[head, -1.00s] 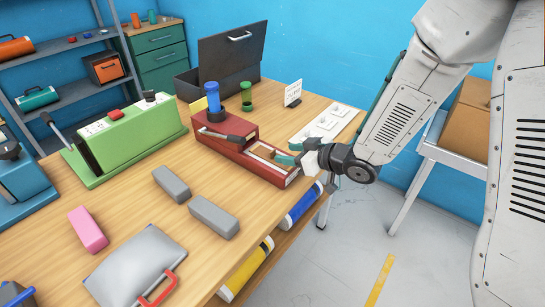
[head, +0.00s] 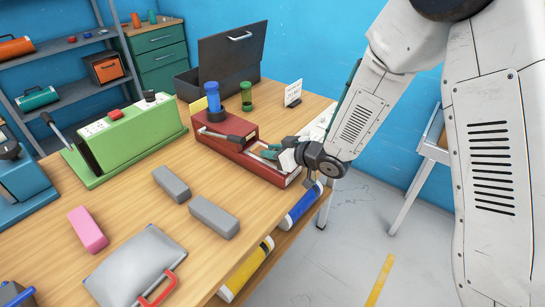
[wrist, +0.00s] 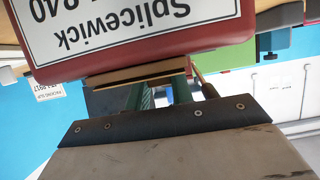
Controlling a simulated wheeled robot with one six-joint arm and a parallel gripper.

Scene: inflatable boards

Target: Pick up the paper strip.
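The red machine (head: 222,142) stands on the bench with a grey lever and a shallow tray at its right end. In the wrist view its label plate (wrist: 130,25) reads "Splicewick" upside down. A flat tan piece (wrist: 138,76) shows below the red edge, across my fingertips; I cannot tell whether it is the paper strip or part of the tray. My gripper (head: 272,151) is at the tray end of the machine. In the wrist view its teal fingers (wrist: 162,95) stand apart with a gap between them. Contact with the tan piece is unclear.
A green machine (head: 130,138), grey blocks (head: 214,216), a pink block (head: 88,229) and a grey case (head: 133,265) are on the bench. Rolls lie below the bench edge.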

